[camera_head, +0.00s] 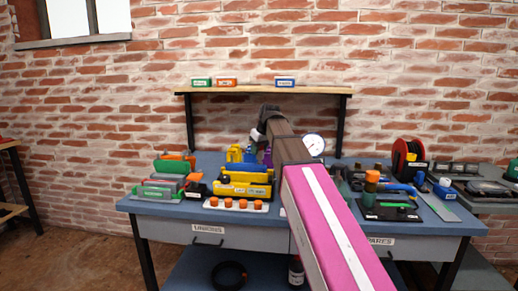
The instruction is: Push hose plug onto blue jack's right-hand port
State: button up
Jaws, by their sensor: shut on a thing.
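My arm reaches from the bottom right to the back middle of the blue bench. My gripper (266,152) is at its far end, low over the back of the bench, small and partly hidden by my arm. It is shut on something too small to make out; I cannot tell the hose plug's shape. A blue part (398,187) lies over a black tray at the right, and a small blue block (445,188) is beside it. I cannot tell whether either is the blue jack, and its ports cannot be made out. My arm covers the bench's middle.
A round gauge (313,145) stands behind my arm. Yellow blocks (246,184), green and grey pieces (163,186) and a white strip with orange caps (236,205) crowd the left. A red reel (405,155) stands at the right. A shelf (235,92) with small boxes spans the back.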

jog(key=shift+f, duration=0.55)
jog(key=o, duration=1.4)
jog(key=shift+r, duration=0.1)
jog(key=shift+r, duration=3.9)
